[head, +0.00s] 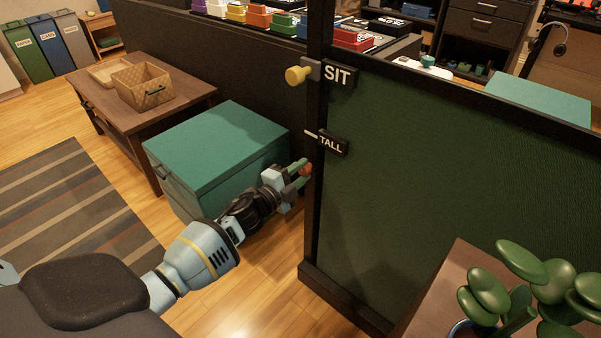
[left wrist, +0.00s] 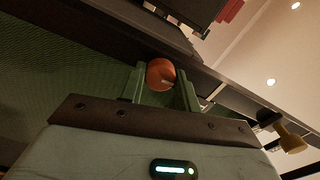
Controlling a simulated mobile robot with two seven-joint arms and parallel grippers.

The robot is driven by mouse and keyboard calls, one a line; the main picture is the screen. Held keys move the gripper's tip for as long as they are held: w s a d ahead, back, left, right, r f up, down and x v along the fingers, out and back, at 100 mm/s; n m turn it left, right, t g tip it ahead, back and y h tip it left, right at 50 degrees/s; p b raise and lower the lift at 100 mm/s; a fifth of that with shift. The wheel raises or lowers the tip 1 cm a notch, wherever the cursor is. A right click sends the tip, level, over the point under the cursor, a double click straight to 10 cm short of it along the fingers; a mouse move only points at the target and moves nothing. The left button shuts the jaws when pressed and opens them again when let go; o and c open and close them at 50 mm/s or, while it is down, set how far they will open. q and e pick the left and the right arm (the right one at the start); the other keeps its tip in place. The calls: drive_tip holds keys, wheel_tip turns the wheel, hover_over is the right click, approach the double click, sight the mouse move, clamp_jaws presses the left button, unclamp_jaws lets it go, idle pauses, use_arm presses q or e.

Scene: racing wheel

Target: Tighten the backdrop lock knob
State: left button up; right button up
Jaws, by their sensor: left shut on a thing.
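The round orange-red knob (head: 307,169) is on the dark post of the green backdrop panel (head: 450,190), below the TALL label (head: 331,144). My left gripper (head: 301,171) reaches it from the left, its green fingers around the knob. In the left wrist view the knob (left wrist: 160,73) sits between the two fingers (left wrist: 160,88), with a pale mark on its face. A yellow knob (head: 296,76) sticks out beside the SIT label (head: 338,75); it also shows in the left wrist view (left wrist: 290,138). My right gripper is not in view.
A teal-topped chest (head: 215,145) stands left of the post, close to my left forearm. Behind it is a wooden table (head: 90,95) with a wicker basket (head: 142,87). A plant (head: 520,285) stands at lower right. Wooden floor (head: 265,265) is clear below the gripper.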

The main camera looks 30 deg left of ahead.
use_arm(q)
drive_tip(key=o, duration=0.9)
drive_tip(key=shift+o, duration=0.4)
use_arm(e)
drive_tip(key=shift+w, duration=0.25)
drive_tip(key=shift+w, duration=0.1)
use_arm(q)
drive_tip(key=shift+s+a, duration=0.15)
drive_tip(key=shift+s, duration=0.5)
drive_tip(key=s+p, duration=0.1)
drive_tip(key=s, duration=0.5)
drive_tip(key=shift+s+a+p, duration=0.25)
drive_tip(key=shift+a+p, duration=0.05)
drive_tip(key=shift+a, duration=0.15)
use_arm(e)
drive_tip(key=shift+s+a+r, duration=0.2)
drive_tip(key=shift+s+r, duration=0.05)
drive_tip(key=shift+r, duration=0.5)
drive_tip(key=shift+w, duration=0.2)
